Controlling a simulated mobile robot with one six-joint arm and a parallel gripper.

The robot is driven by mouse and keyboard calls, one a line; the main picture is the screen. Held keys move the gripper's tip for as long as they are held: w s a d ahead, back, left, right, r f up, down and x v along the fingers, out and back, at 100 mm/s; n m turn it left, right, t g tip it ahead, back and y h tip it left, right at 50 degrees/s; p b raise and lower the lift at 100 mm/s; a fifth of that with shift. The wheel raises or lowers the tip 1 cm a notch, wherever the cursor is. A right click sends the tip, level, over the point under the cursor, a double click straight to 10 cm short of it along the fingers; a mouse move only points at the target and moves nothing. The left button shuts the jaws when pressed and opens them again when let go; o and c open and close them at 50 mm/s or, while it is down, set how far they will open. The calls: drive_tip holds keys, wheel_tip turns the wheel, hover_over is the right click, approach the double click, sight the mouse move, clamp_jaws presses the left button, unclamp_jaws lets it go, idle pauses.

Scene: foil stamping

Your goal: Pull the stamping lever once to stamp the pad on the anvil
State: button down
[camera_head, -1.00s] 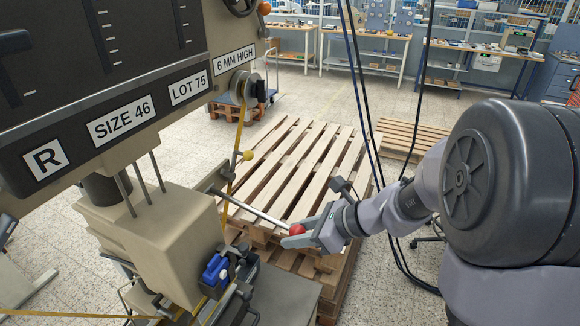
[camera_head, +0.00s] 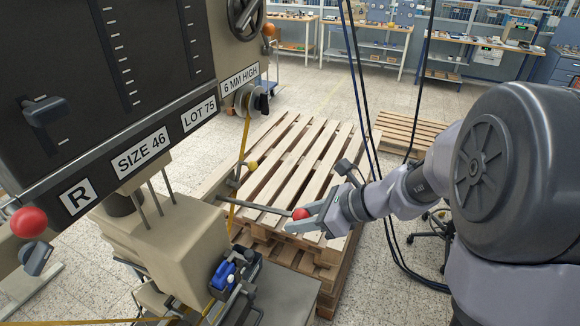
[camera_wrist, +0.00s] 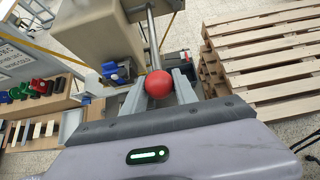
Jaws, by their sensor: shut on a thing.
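The stamping lever (camera_head: 262,206) is a thin grey rod reaching out from the beige press (camera_head: 165,235), with a red ball knob (camera_head: 300,213) at its end. My gripper (camera_head: 305,221) is shut on the red knob. In the wrist view the knob (camera_wrist: 158,84) sits between the two grey fingers, with the rod running up and away from it. A blue part (camera_head: 223,275) in a dark fixture stands at the press's lower front. It also shows in the wrist view (camera_wrist: 117,71). I cannot make out the pad or the anvil clearly.
Stacked wooden pallets (camera_head: 290,170) stand just behind the lever and my gripper. Dark cables (camera_head: 365,120) hang beside my arm. A second red knob (camera_head: 28,222) is at the far left. Workbenches (camera_head: 470,45) line the back, with open floor before them.

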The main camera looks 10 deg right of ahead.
drive_tip(key=r+p, duration=0.1)
drive_tip(key=r, duration=0.1)
drive_tip(key=r+p, duration=0.3)
drive_tip(key=r, duration=0.1)
drive_tip(key=shift+w+a+r, duration=0.1)
drive_tip(key=shift+w+a, duration=0.2)
drive_tip(key=shift+a, duration=0.05)
drive_tip(key=r+p, duration=0.1)
drive_tip(key=r, duration=0.1)
drive_tip(key=a+r+p, duration=0.1)
drive_tip(key=shift+w+p, duration=0.3)
drive_tip(key=shift+w, duration=0.05)
drive_tip(key=shift+w+a+r+p, duration=0.25)
drive_tip(key=shift+r+p, duration=0.1)
drive_tip(key=shift+r, duration=0.1)
drive_tip(key=shift+w+a+r+p, duration=0.2)
drive_tip(key=shift+r+p, duration=0.1)
drive_tip(key=shift+r, duration=0.15)
drive_tip(key=shift+w+a+r+p, duration=0.25)
drive_tip(key=shift+r+p, duration=0.1)
drive_tip(key=shift+r, duration=0.1)
drive_tip(key=c, duration=0.9)
unclamp_jaws()
drive_tip(key=shift+a+f, duration=0.1)
drive_tip(key=shift+a, duration=0.1)
drive_tip(key=shift+s+d, duration=0.15)
drive_tip(key=v, duration=1.7)
